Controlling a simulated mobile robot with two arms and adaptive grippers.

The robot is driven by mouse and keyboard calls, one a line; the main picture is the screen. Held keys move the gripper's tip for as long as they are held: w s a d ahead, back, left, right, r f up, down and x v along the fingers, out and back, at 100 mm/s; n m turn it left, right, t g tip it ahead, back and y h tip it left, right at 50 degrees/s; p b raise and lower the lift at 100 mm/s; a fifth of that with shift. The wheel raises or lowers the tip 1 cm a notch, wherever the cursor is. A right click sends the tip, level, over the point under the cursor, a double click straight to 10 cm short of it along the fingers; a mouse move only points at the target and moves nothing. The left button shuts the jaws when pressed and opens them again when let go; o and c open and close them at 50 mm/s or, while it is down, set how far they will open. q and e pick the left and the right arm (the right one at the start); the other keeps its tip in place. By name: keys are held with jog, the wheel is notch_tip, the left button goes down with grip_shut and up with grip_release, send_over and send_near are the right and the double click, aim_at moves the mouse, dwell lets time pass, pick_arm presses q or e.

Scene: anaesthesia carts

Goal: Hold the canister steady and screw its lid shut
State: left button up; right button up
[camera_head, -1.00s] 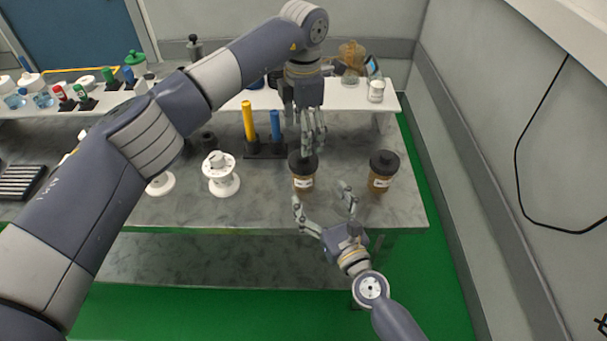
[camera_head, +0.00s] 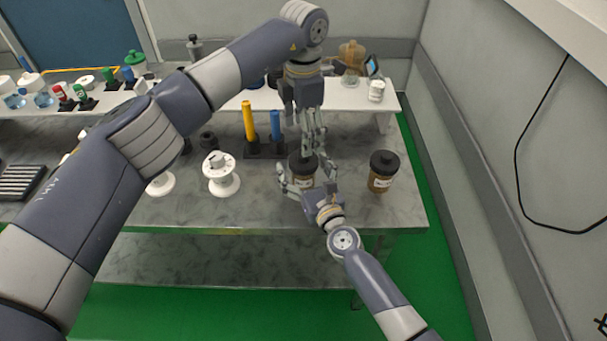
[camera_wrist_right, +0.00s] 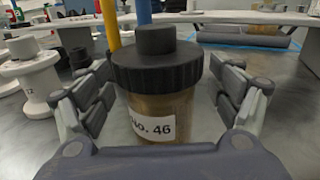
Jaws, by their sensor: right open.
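A brown canister (camera_head: 304,182) with a black ribbed lid (camera_head: 297,166) stands upright on the grey table near its front edge. In the right wrist view the canister (camera_wrist_right: 165,112) shows a "No. 46" label, and the lid (camera_wrist_right: 156,66) with its central knob sits on top. My right gripper (camera_head: 306,170) is open, with its fingers on either side of the canister; gaps show between fingers and canister. My left gripper (camera_head: 314,150) points down just above the lid. Whether its fingers are apart is unclear, and it does not show in the wrist view.
A second brown canister (camera_head: 381,180) with a black lid stands to the right. White spools (camera_head: 221,184) stand left. Yellow (camera_head: 249,122) and blue (camera_head: 275,126) cylinders stand on a black base behind. A raised white shelf (camera_head: 345,97) runs along the back.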

grip_shut()
pick_arm(q)
jog(key=n, duration=0.5)
jog(key=shift+r, duration=0.1)
jog(key=n, duration=0.9)
jog(key=shift+r, duration=0.15)
jog(key=n, duration=0.4)
jog(key=shift+f, duration=4)
